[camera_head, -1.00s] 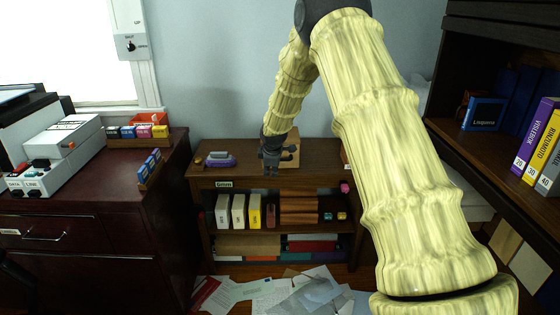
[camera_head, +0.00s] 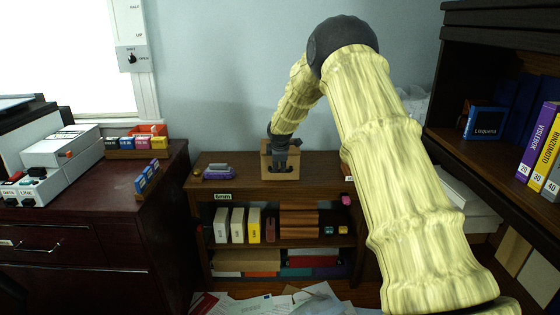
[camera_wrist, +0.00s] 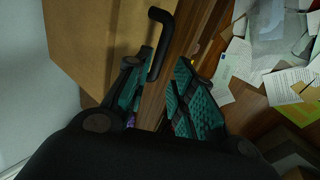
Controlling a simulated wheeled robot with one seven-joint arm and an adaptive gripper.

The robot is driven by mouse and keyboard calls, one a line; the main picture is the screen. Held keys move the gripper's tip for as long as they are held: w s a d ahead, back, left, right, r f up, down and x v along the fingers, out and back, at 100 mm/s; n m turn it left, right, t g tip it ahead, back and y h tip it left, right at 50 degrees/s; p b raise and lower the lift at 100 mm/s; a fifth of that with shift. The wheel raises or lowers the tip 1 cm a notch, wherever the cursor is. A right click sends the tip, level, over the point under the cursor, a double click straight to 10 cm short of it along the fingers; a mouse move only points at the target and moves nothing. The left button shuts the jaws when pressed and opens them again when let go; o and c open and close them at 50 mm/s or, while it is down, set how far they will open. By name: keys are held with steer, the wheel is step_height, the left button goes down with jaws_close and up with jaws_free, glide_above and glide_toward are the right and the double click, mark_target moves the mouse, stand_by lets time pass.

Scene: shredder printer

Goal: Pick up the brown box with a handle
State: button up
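The brown box (camera_head: 294,161) stands on top of the low wooden shelf (camera_head: 325,168) against the back wall. In the wrist view the brown box (camera_wrist: 95,40) fills the upper left, with its black bar handle (camera_wrist: 158,42) on the side facing me. My gripper (camera_head: 280,163) is in front of the box and covers part of it in the head view. In the wrist view my gripper (camera_wrist: 164,62) is open, its teal-padded fingers apart. The lower end of the handle appears between the fingertips. I cannot tell whether either finger touches it.
A purple stapler-like item (camera_head: 219,173) lies on the shelf top left of the box. Binders (camera_head: 238,225) and small boxes fill the shelf below. Papers (camera_head: 310,300) litter the floor. A dark cabinet (camera_head: 90,225) stands left, and a bookcase (camera_head: 500,170) stands right.

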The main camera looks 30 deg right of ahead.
steer(key=shift+x, duration=2.5)
steer(key=shift+r, duration=0.1)
jaws_close()
